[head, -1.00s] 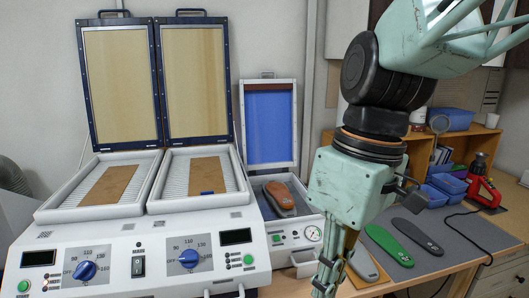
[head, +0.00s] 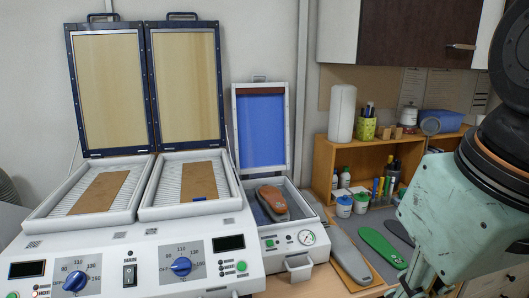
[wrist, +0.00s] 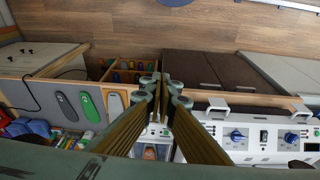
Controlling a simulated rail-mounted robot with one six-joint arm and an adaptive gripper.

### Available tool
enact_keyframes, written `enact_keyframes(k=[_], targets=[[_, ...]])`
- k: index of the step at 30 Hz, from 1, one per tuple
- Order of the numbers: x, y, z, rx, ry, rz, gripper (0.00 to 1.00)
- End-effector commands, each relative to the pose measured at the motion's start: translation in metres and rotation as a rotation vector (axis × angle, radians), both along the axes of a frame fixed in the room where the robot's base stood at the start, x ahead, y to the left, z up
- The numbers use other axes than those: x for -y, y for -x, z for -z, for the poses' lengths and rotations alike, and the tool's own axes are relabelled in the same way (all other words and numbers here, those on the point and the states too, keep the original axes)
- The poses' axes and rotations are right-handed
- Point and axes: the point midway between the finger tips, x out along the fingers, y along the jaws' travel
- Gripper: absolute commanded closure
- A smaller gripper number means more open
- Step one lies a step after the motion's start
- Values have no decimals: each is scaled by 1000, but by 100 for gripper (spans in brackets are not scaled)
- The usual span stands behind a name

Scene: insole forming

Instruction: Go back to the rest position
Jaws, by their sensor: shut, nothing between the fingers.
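My gripper (wrist: 166,88) shows in the wrist view with its fingers together and nothing between them. In the head view my arm's end stands at the right edge, and the fingertips are cut off by the bottom of the frame. The two-bay heating machine (head: 140,262) is at the left with both lids up. A smaller press (head: 298,236) with a blue-lined lid (head: 263,130) stands open beside it and holds a brown insole form (head: 273,202). My gripper is to the right of both machines, apart from them.
Grey and green insoles (head: 382,246) lie on the bench at the right, partly behind my arm. A wooden shelf (head: 325,165) with bottles and pots stands behind, below a wall cabinet (head: 413,32).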

Motion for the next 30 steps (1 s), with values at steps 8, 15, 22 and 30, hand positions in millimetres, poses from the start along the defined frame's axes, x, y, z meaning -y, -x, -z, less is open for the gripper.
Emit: enact_keyframes(k=[8, 15, 22, 30], targets=[[17, 18, -7, 62, -8, 134, 100], [22, 23, -7, 80, -11, 179, 100], [22, 23, -8, 81, -11, 181, 100], [22, 23, -8, 81, -11, 180, 100]])
